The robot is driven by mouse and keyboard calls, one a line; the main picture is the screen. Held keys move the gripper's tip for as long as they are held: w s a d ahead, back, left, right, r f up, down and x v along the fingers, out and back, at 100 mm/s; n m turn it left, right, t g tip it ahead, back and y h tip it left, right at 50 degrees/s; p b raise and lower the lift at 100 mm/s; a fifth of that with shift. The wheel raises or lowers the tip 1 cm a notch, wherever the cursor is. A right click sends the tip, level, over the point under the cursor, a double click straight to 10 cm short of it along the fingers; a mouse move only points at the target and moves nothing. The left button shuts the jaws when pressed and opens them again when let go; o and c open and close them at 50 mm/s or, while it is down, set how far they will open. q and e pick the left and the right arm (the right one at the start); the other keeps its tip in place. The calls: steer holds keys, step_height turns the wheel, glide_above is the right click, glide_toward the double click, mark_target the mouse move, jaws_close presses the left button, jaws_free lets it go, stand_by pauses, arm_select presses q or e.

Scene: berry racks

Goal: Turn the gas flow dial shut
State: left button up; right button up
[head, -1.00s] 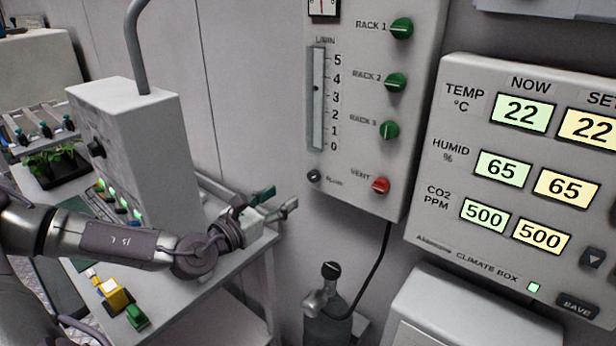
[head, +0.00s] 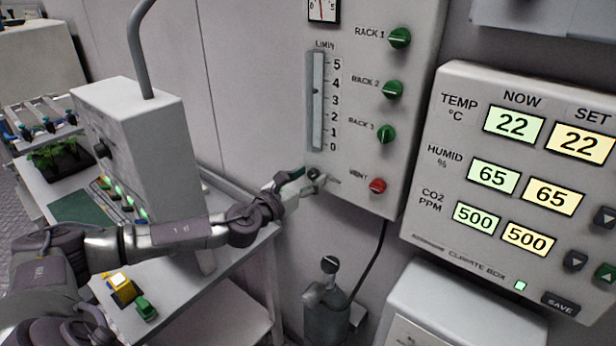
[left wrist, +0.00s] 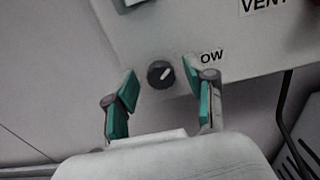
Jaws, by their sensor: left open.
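The gas flow dial (head: 313,173) is a small dark knob at the bottom left of the wall-mounted gas panel (head: 350,190), below the flow scale. In the left wrist view the dial (left wrist: 160,74) is round and black with a white pointer line slanting up and right; part of its label, "OW", shows beside it. My left gripper (head: 303,181) is at the panel's lower left corner, open. In the left wrist view its green-padded fingers (left wrist: 160,88) stand on either side of the dial, apart from it. My right gripper is in neither view.
The flow tube (head: 317,100) has its float between 3 and 4. A red vent knob (head: 377,185) sits right of the dial, green rack knobs (head: 386,134) above. A gas bottle (head: 326,310) stands below. A bench (head: 225,255) lies under my left arm.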

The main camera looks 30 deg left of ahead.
arm_select(q)
jaws_close()
